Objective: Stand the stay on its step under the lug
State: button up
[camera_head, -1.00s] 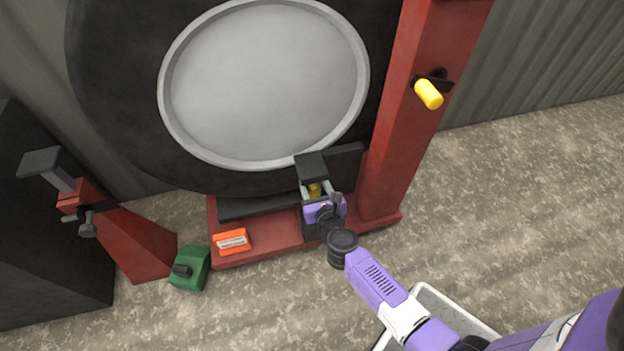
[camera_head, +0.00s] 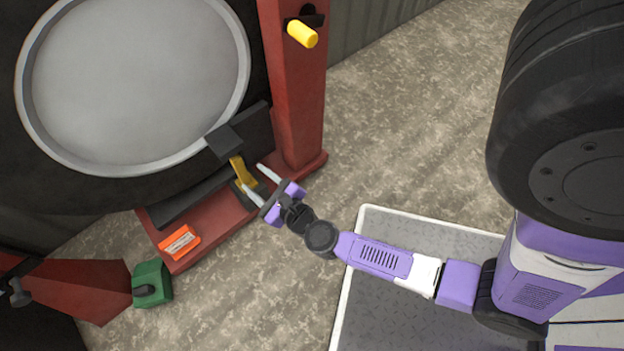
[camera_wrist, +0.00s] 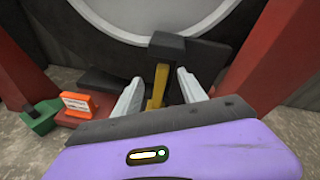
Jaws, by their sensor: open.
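An orange box (camera_head: 180,242) with a pale label lies on the red base beam (camera_head: 205,232). A green object (camera_head: 151,283) is on the floor at left. A red post (camera_head: 292,90) with a yellow knob (camera_head: 302,33) rises right of the stay.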

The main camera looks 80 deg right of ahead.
jog(key=s+a+r+m+y, duration=0.2)
jog(key=s+a+r+m, duration=0.2)
jog(key=m, duration=0.7)
jog(key=s+a+r+m+t+y, duration=0.1)
jog(key=s+a+r+m+y, duration=0.2)
jog(key=s+a+r+m, duration=0.2)
jog(key=s+a+r+m+y, duration=0.2)
jog(key=s+a+r+m, duration=0.3)
jog(key=s+r+m, duration=0.5)
jog(key=r+m, duration=0.2)
jog(key=m, duration=0.6)
jog(key=shift+t+y, duration=0.4)
notch_tip(320, 180, up, 27)
jog(key=p, duration=2.7)
jog(key=shift+f, duration=0.1)
